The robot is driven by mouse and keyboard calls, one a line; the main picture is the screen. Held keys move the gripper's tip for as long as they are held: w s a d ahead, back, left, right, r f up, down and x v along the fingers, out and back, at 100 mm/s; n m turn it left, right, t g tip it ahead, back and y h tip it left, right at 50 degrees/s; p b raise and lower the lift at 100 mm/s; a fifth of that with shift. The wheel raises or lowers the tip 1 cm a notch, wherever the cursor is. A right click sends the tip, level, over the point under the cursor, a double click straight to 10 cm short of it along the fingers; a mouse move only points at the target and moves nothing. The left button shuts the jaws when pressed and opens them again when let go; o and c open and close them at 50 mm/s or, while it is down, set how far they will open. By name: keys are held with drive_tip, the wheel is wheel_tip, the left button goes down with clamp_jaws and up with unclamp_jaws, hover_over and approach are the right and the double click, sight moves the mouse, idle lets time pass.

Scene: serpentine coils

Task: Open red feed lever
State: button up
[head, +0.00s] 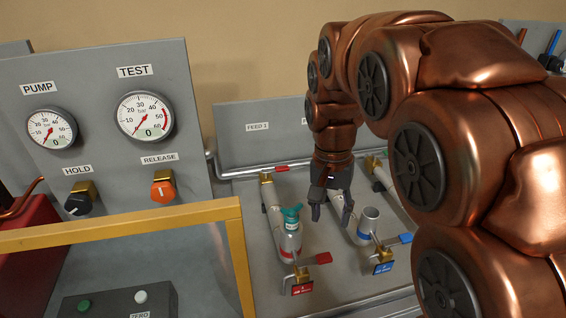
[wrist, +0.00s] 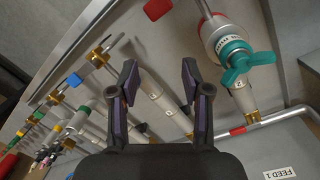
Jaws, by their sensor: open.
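A red lever (head: 281,168) sits on a brass valve below the FEED 1 label (head: 257,127) at the back of the bench; it also shows in the wrist view (wrist: 237,130), low and right of my gripper. A second red lever (head: 320,259) is at the front, by a red tag (head: 302,288). My gripper (head: 332,208) hangs fingers down between two pipe lines, open and empty. In the wrist view its fingers (wrist: 160,82) are apart and touch neither lever.
A teal wing cap (head: 291,214) tops a fitting left of my gripper. A grey open cylinder (head: 368,222) and blue lever (head: 398,239) stand to the right. A gauge panel (head: 100,160) and yellow frame (head: 120,222) stand at left. My arm hides the right side.

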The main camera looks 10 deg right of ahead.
drive_tip(key=w+r+m, duration=0.2)
drive_tip(key=w+m, duration=0.3)
drive_tip(key=w, duration=1.1)
drive_tip(key=m+t+p, duration=0.1)
drive_tip(key=m+p, duration=0.1)
drive_tip(key=m, duration=0.4)
hover_over(283, 167)
drive_tip(key=shift+s+f, duration=0.1)
drive_tip(key=shift+f, duration=2.5)
drive_tip(key=shift+f+b, duration=0.35)
drive_tip(key=shift+f, duration=1.05)
drive_tip(key=shift+f+p, duration=0.75)
drive_tip(key=shift+f, duration=1.65)
clamp_jaws()
